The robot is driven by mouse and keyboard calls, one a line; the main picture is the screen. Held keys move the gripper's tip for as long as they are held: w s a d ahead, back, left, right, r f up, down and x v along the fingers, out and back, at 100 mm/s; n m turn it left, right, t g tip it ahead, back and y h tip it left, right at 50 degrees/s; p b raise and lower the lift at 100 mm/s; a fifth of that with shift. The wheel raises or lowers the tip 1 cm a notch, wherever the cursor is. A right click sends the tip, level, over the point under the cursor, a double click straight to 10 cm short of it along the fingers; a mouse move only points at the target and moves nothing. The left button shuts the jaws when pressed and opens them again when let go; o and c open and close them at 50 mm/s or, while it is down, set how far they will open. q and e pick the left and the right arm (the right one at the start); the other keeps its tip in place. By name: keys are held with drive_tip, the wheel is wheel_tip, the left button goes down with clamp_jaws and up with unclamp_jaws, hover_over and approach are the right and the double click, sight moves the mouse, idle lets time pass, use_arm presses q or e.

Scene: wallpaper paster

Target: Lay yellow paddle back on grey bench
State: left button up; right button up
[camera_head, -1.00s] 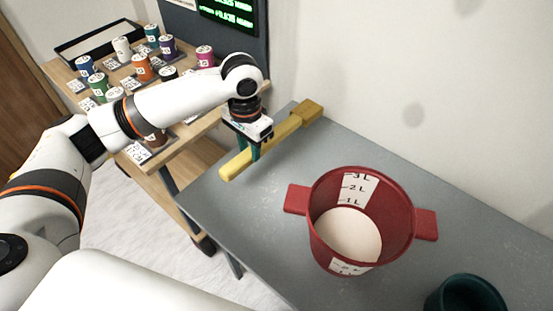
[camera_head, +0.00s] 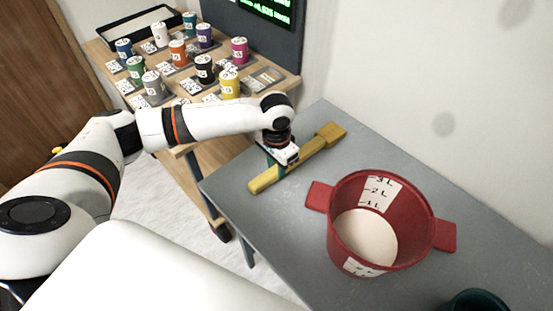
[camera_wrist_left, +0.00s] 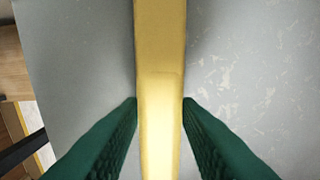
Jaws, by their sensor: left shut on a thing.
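The yellow paddle (camera_head: 315,147) is long, with a thicker block at its far right end. It lies along or just over the grey bench (camera_head: 232,179), near the bench's far left end; I cannot tell for sure whether it touches the top. My left gripper (camera_head: 275,168) comes down over the paddle's handle and is shut on it. In the left wrist view the green fingers (camera_wrist_left: 160,105) press both sides of the yellow handle (camera_wrist_left: 160,50), with the grey top behind. My right gripper is not in view.
A red pot (camera_head: 382,220) with side handles and pale contents stands on the bench, right of the paddle. A dark teal container (camera_head: 475,302) is at the lower edge. A wooden shelf (camera_head: 110,60) with several coloured cans stands at left.

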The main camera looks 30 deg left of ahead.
use_arm(q)
drive_tip(key=shift+s+f, duration=0.1)
drive_tip(key=shift+f, duration=0.05)
drive_tip(key=o, duration=1.1)
drive_tip(key=shift+b, duration=0.3)
drive_tip(key=shift+f+b, duration=0.5)
drive_tip(key=shift+b, duration=0.55)
wheel_tip(320, 180, up, 13)
drive_tip(key=shift+a+f+p, duration=0.1)
drive_tip(key=shift+p, duration=0.55)
